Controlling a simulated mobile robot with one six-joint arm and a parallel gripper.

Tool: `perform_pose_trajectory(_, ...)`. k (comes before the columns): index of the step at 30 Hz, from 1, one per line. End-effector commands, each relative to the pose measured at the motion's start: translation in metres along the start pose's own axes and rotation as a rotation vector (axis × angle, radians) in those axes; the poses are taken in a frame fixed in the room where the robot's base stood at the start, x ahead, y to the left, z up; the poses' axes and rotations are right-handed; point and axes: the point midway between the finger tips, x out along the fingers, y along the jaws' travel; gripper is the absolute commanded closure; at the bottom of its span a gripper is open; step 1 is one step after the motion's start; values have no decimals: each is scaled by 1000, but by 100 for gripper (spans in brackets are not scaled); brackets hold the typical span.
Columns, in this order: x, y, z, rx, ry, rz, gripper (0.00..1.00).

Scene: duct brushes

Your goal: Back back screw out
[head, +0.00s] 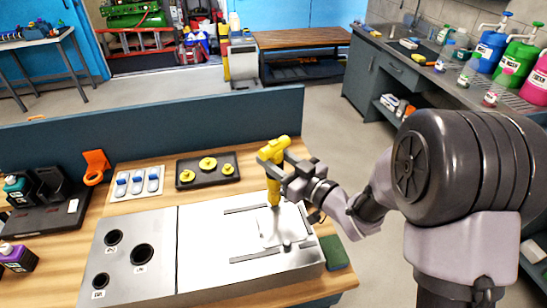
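A yellow power-driver-like tool (273,147) stands upright over the metal work surface. My gripper (277,173) is shut on it, with the fingers around its body below the head. Under it lies a pale, roughly square plate (268,235) on the metal top (215,222). The tool's lower end is over the plate's back part; I cannot tell whether it touches. A small round knob or screw head (287,243) shows at the plate's front. The back screw itself cannot be made out; the tool hides that spot.
A left metal panel (150,253) has several round holes. Behind are a black tray (208,169) with yellow discs and a white rack (137,183) with blue pieces. A green-blue sponge-like block (334,252) lies right. A low partition (150,137) stands behind.

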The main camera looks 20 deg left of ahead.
Motion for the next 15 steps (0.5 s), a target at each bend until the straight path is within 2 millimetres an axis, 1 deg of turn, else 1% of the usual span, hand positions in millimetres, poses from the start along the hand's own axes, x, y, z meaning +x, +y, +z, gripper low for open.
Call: perform_pose_trajectory(15,0,0,5,-1,1,0,100)
